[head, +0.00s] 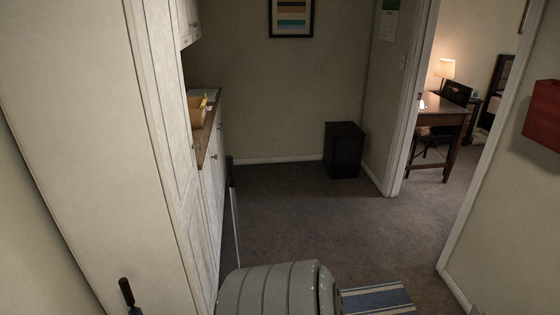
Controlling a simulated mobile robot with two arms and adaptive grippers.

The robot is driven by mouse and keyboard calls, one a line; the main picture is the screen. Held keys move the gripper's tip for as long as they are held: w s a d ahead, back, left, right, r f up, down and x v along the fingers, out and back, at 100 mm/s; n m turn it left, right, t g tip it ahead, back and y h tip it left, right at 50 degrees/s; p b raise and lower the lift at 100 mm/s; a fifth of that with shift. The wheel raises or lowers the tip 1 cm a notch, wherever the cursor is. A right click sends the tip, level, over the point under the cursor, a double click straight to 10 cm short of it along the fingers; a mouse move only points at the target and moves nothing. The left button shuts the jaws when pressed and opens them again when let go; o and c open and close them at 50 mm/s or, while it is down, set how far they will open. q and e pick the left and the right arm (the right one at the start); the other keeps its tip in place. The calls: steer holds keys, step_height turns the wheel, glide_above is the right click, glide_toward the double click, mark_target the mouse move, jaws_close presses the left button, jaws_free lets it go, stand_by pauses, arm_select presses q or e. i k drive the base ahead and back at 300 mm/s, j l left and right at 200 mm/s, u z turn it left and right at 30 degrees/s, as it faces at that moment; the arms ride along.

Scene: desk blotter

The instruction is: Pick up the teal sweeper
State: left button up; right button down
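No part that is clearly a teal sweeper shows. A long pole with a dark grip and a pale shaft (235,215) stands upright beside the white cabinets, its lower end hidden behind a grey-green ribbed object. A second dark handle (126,292) with a bluish part below it rises at the bottom left, cut off by the picture edge. I cannot tell which of these handles, if either, belongs to the sweeper. Neither of my grippers is in view.
The grey-green ribbed object (268,291) fills the bottom centre, beside a blue striped mat (376,299). Tall white cabinets (85,130) line the left. A black bin (343,150) stands at the back. The carpet (330,225) between is clear, with a doorway at the right.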

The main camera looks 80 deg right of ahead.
mark_target(229, 159)
steer(key=z, duration=4.25)
steer(key=u, duration=1.9)
steer(key=i+l+u, duration=0.1)
steer(key=i+l, duration=0.25)
